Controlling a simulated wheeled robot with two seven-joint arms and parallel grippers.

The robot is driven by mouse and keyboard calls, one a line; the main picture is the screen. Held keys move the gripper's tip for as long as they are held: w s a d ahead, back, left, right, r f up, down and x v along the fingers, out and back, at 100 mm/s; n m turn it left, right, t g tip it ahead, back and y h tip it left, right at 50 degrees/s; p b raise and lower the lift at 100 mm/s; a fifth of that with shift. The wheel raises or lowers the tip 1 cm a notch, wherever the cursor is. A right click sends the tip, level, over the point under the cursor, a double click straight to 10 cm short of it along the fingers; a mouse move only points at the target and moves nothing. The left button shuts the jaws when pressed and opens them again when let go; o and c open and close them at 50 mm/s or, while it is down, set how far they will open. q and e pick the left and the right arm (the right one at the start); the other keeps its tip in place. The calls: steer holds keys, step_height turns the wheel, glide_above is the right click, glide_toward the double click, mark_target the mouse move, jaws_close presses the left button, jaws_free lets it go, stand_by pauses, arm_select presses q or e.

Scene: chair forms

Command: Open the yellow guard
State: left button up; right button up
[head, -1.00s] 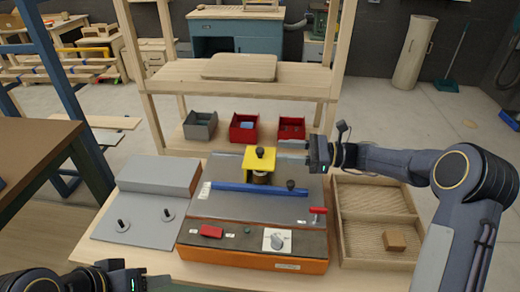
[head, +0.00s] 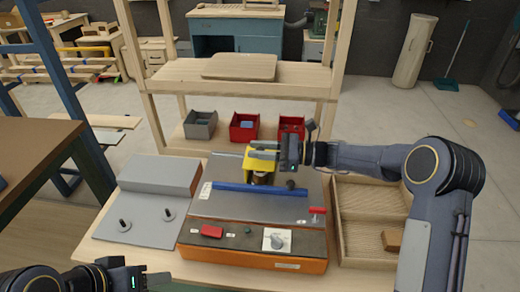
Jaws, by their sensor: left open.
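The yellow guard (head: 240,166) stands over a dark round part at the back of the grey-topped machine with the orange front. Its black knob is mostly hidden behind my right gripper. My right gripper (head: 262,150) reaches in from the right, with its fingers pointing left at the top of the guard, around or just in front of the knob. I cannot tell whether the fingers touch the knob or how far apart they are. My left gripper (head: 136,277) is open and empty at the lower left, in front of the table, far from the guard.
A blue bar (head: 245,188) lies across the machine in front of the guard. A wooden tray (head: 370,249) with a block (head: 392,241) is to the right. A grey panel with two pegs (head: 140,218) is left. The shelf (head: 200,75) stands behind.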

jaws_close()
steer(key=shift+a, duration=0.15)
steer(key=w+a, duration=0.1)
steer(key=a, duration=0.8)
steer(key=shift+a, duration=0.2)
steer(key=shift+o, duration=2.2)
jaws_free()
steer(key=d, duration=0.5)
steer(key=d+b, duration=0.1)
steer(key=d, duration=0.1)
steer(key=shift+s+d, duration=0.4)
